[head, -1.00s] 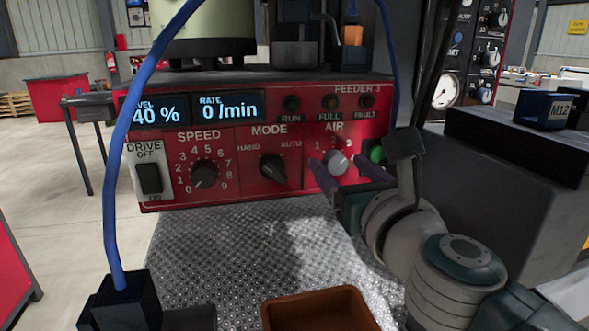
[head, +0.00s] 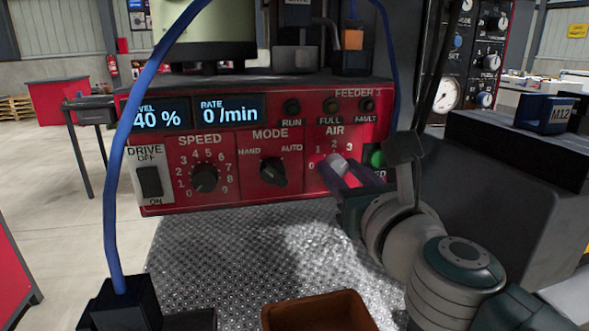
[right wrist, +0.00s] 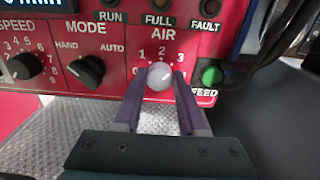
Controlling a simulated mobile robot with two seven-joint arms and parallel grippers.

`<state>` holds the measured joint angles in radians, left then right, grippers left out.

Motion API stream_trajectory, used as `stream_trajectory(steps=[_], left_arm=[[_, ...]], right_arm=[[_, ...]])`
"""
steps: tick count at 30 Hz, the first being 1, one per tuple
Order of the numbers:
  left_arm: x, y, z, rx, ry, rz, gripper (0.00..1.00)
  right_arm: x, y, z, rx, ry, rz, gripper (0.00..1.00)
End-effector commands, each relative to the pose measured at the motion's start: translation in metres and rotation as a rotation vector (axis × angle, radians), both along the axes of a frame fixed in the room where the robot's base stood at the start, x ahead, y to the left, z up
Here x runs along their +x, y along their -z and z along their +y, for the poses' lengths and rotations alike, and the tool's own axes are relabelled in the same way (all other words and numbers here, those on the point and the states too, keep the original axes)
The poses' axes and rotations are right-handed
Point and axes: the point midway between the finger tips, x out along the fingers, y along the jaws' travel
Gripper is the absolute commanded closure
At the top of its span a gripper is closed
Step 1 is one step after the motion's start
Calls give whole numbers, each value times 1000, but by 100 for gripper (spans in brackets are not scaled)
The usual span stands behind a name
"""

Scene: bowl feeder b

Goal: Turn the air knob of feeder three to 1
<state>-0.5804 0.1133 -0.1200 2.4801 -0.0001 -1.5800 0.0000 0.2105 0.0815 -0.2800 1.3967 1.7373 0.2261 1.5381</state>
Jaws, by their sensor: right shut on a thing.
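The air knob (head: 336,163) is a small round light-grey knob under the AIR label on the red panel of feeder three (head: 222,178). Its scale shows 0, 1, 2 and 3. In the right wrist view the knob (right wrist: 159,76) sits between the purple fingertips of my right gripper (right wrist: 160,85), which is shut on it. In the head view my right gripper (head: 341,172) reaches the knob from the lower right. The knob's pointer is too small to read surely. My left gripper does not show.
Left of the air knob are the black mode knob (head: 272,171), speed knob (head: 204,178) and drive switch (head: 150,182). A green button (head: 377,158) is close right of my fingers. A blue cable (head: 110,190) hangs at left. A brown tray (head: 318,312) lies below.

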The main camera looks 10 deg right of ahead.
Motion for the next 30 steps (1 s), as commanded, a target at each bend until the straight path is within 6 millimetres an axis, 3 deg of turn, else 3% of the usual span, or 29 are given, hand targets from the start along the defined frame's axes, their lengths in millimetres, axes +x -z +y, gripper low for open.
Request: stream_trajectory(steps=[14, 30], left_arm=[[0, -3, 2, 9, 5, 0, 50], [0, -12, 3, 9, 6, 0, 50]], right_arm=[[0, 0, 1, -83, -1, -2, 100], [0, 0, 2, -545, 0, -18, 100]])
